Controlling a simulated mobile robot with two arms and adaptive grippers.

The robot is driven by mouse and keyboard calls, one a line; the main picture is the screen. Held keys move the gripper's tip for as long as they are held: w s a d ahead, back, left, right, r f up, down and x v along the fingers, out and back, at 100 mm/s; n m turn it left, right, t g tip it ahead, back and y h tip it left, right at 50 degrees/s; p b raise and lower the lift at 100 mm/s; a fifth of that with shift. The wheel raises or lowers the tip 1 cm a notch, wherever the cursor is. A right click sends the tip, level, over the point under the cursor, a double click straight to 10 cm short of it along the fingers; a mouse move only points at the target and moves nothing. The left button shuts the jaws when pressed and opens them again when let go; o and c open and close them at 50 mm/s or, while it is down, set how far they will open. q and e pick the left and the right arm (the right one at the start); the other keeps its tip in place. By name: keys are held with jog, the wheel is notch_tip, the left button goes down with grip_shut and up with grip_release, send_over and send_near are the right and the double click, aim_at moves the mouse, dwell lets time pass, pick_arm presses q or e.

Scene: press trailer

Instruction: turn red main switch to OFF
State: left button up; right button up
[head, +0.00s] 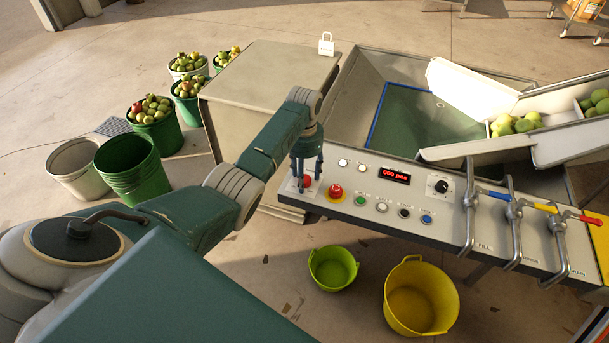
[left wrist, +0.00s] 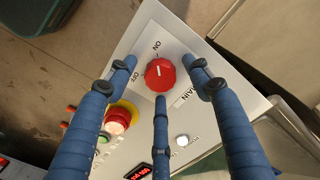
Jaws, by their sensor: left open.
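The red main switch (left wrist: 160,75) is a round knob on the white panel, labelled ON, OFF and MAIN in the left wrist view. Its white mark points up toward the ON label. In the head view the switch (head: 307,181) shows partly behind my fingers. My left gripper (head: 306,165) is over the panel's left end, its blue fingers pointing down. In the left wrist view the three fingers of the gripper (left wrist: 160,78) are spread around the knob, open; whether any touches it I cannot tell. My right gripper is not in view.
A red mushroom button (head: 336,191) on a yellow ring sits just right of the switch. Several small buttons, a display (head: 395,174) and levers (head: 469,205) line the panel (head: 360,205).

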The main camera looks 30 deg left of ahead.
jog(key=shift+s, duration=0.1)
pick_arm(q)
jog(key=c, duration=1.1)
jog(key=shift+c, duration=0.4)
jog(key=shift+r+n+p, duration=0.2)
jog(key=shift+n+p, duration=1.1)
jog(key=shift+n, duration=0.1)
jog(key=n+p, duration=0.2)
jog(key=n, duration=0.2)
jog(key=shift+n, duration=0.3)
jog(key=n+p, duration=0.2)
jog(key=n, duration=0.3)
jog(key=shift+f, duration=0.1)
jog(key=n, duration=0.5)
jog(key=shift+w, duration=0.1)
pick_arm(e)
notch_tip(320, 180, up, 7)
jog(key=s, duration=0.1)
pick_arm(q)
jog(key=shift+n+p, duration=0.3)
jog(key=shift+n, duration=0.1)
